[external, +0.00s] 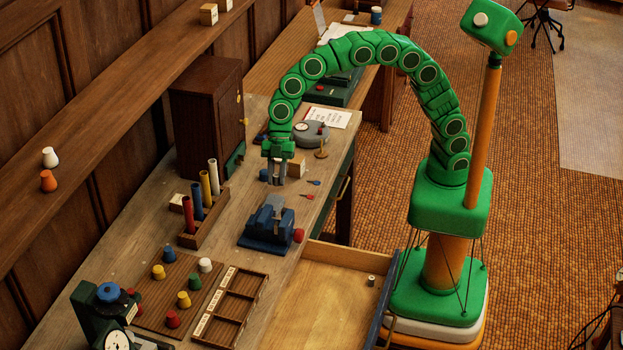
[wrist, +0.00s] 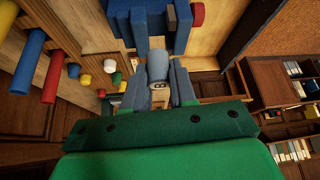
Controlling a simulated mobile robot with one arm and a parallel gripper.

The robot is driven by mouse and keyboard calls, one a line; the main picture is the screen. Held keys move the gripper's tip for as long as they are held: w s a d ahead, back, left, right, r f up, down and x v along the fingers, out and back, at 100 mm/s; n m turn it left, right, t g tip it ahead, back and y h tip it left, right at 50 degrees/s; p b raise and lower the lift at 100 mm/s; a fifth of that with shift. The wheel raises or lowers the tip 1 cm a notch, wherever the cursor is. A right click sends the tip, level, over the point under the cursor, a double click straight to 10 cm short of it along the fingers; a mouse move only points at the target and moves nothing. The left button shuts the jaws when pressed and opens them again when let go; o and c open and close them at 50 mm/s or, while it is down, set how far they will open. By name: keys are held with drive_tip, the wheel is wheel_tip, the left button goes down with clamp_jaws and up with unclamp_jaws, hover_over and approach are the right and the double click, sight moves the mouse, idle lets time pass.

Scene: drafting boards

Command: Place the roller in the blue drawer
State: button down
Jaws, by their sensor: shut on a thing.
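My gripper (external: 276,178) hangs fingers-down above the bench, behind the blue vise-like device (external: 270,225). In the wrist view its fingers (wrist: 158,92) are shut on a blue-grey rounded piece, which I take to be the roller (wrist: 158,66). Its lower end is pale with dark marks. In the external view the fingers largely hide it. The blue drawer (external: 378,318) stands pulled out at the bench's front right, with a blue front and bare wooden floor.
The blue device with its red knob (external: 298,235) lies between my gripper and the drawer. A rack of coloured tubes (external: 204,220), a peg board (external: 160,285) and a sectioned tray (external: 232,305) are left of it. A dark cabinet (external: 205,115) stands behind. Most of the drawer floor is clear.

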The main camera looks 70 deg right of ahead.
drive_tip(key=s, duration=2.9)
approach(332, 310)
drive_tip(key=shift+s+a+f, duration=0.15)
drive_tip(key=shift+s+a, duration=0.35)
drive_tip(key=shift+a, duration=0.25)
drive_tip(key=shift+w+a+f, duration=0.35)
drive_tip(key=shift+a+f, duration=0.2)
drive_tip(key=shift+f, duration=0.2)
drive_tip(key=shift+a+f, duration=0.15)
drive_tip(key=shift+f, duration=1.5)
